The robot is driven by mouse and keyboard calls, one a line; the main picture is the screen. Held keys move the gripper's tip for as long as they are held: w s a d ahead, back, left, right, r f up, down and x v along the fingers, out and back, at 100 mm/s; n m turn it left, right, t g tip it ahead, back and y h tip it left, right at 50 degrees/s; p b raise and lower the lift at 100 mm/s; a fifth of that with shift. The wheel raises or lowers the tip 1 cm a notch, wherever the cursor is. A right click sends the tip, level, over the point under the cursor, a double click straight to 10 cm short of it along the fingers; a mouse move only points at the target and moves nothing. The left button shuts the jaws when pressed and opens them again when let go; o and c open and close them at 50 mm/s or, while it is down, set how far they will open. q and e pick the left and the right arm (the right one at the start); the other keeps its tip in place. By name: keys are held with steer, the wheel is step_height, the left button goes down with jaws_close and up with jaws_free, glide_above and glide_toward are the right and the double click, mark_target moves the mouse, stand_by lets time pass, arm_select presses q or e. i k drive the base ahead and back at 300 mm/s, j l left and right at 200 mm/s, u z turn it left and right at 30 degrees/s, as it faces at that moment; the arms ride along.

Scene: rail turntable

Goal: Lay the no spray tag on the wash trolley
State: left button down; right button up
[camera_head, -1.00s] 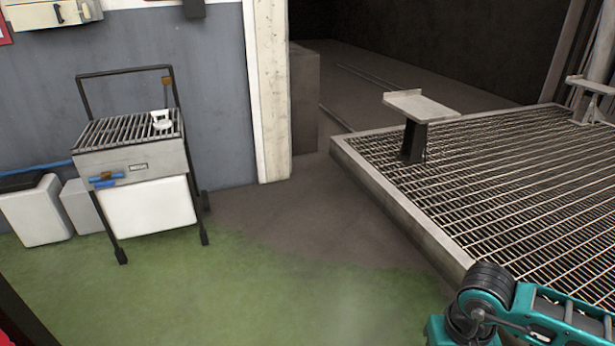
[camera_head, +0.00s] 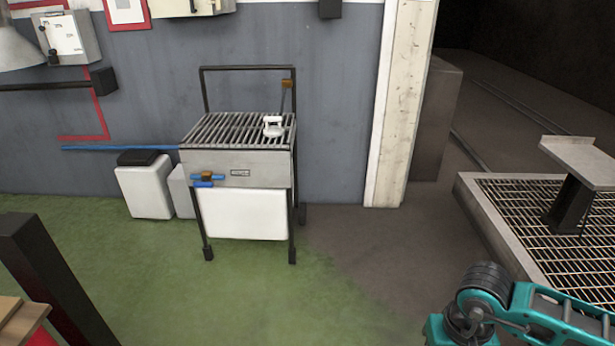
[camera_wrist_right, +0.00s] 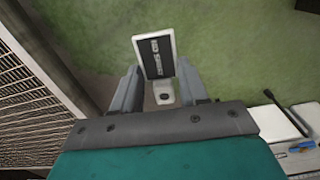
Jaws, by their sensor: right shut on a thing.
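The wash trolley (camera_head: 236,171) stands against the grey wall left of centre in the head view. It has a slatted top, a grey front box, a white lower panel and a dark handle frame. A small white fitting (camera_head: 273,126) sits on the right part of its slats. In the right wrist view my right gripper (camera_wrist_right: 158,88) is shut on the tag (camera_wrist_right: 155,55), a white plate with a dark lettered panel and a white tab between the fingers. The tag is held clear above the floor, away from the trolley. My left gripper is out of view.
White tubs (camera_head: 146,188) stand left of the trolley, with a blue pipe (camera_head: 110,148) behind. A pale post (camera_head: 400,110) and a raised grating (camera_head: 520,225) lie to the right. A dark post (camera_head: 50,280) rises at lower left. The green floor (camera_head: 240,290) before the trolley is clear.

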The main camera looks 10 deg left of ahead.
mark_target(213, 131)
steer(key=i+l+u, duration=0.15)
steer(key=i+u, duration=0.3)
steer(key=i, duration=0.65)
steer(key=i+u, duration=0.75)
steer(key=i, duration=0.15)
steer(key=i+j, duration=0.15)
steer(key=i, duration=0.35)
steer(key=i+j+u, duration=0.15)
steer(key=i, duration=0.4)
